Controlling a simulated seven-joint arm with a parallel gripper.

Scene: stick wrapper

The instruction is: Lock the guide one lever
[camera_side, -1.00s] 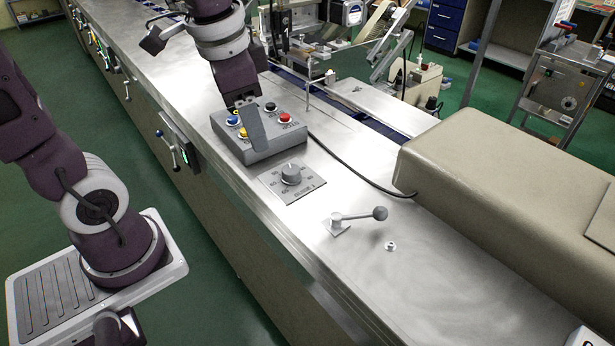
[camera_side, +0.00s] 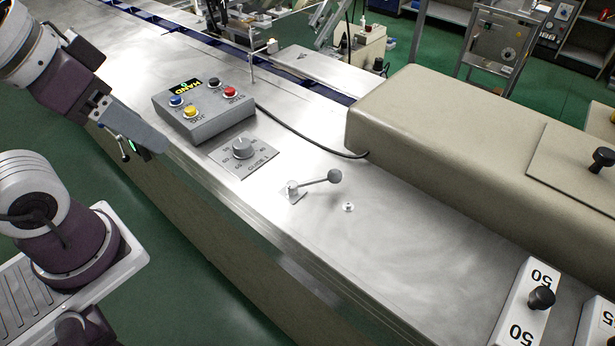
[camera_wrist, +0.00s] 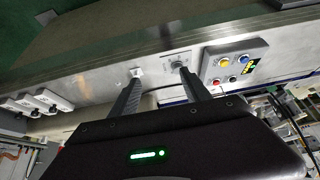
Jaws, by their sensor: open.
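The guide one lever (camera_side: 318,182) is a grey arm with a round knob on a small square base. It lies on the steel top, its knob pointing right in the side view. The guide dial (camera_side: 243,149), with a "GUIDE 1" plate, is left of and behind it. My gripper (camera_side: 156,138) is open and empty, above the front edge of the machine at left, well apart from the lever. In the wrist view my gripper (camera_wrist: 158,70) shows two spread fingers. The dial (camera_wrist: 178,60) is near the right fingertip there; the lever's details are unclear near the left one.
A grey button box (camera_side: 204,110) stands behind the dial, with a black cable. A small round fitting (camera_side: 348,207) is right of the lever. A large beige cover (camera_side: 450,130) bounds the back right. Number "50" plates (camera_side: 522,305) are at lower right.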

